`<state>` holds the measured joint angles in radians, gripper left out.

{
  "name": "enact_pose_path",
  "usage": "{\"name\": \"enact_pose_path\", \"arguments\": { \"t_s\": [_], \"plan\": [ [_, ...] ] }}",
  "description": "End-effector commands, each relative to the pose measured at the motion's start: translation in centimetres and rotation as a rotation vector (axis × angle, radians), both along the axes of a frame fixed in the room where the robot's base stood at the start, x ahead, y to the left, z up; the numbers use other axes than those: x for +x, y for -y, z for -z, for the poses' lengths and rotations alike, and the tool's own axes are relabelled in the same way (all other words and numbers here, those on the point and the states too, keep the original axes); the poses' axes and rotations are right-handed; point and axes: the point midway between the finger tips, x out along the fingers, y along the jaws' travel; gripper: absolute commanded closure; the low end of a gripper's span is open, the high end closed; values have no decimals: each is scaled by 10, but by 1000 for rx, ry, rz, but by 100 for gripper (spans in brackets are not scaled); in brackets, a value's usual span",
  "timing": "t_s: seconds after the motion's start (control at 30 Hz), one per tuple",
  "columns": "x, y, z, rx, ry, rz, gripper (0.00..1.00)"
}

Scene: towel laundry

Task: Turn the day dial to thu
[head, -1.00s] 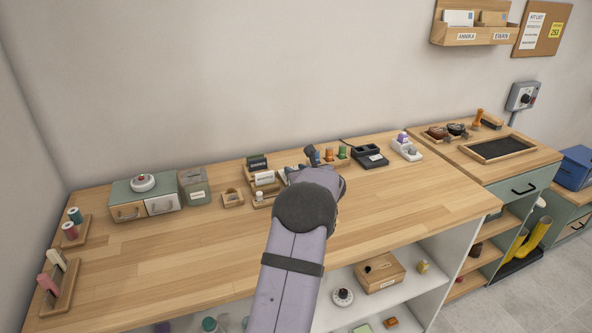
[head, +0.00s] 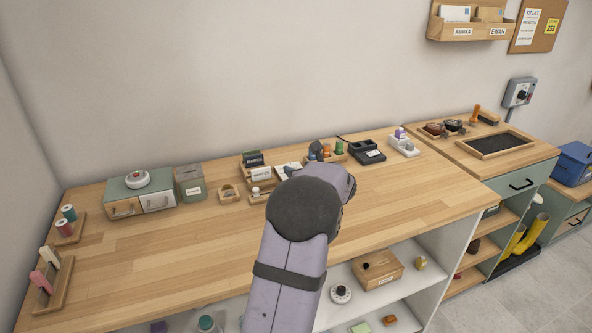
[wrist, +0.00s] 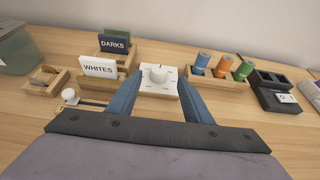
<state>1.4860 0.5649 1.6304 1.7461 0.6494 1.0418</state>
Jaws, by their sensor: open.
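The day dial (wrist: 158,76) is a white round knob on a pale square plate, with small marks around it too small to read. A dark mark stands behind the knob at the top. In the head view the dial's plate (head: 291,168) shows just behind my arm. My gripper (wrist: 160,76) is open and empty. In the wrist view its two blue fingers reach forward, one on each side of the dial; I cannot tell how high they are above it. In the head view my arm hides most of the gripper.
Left of the dial stand holders with WHITES (wrist: 98,67) and DARKS (wrist: 114,43) cards, and a small white-knobbed slider (wrist: 69,96). To the right are a wooden rack of colored spools (wrist: 222,80) and a dark calendar block (wrist: 275,90).

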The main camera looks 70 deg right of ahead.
Motion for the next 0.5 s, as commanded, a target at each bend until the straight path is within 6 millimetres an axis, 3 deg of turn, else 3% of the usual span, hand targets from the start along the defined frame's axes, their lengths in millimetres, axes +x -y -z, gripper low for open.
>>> {"name": "enact_pose_path", "arguments": {
  "t_s": [0.5],
  "plan": [
    [-9,-10,-6,0,0,-1,54]
  ]
}}
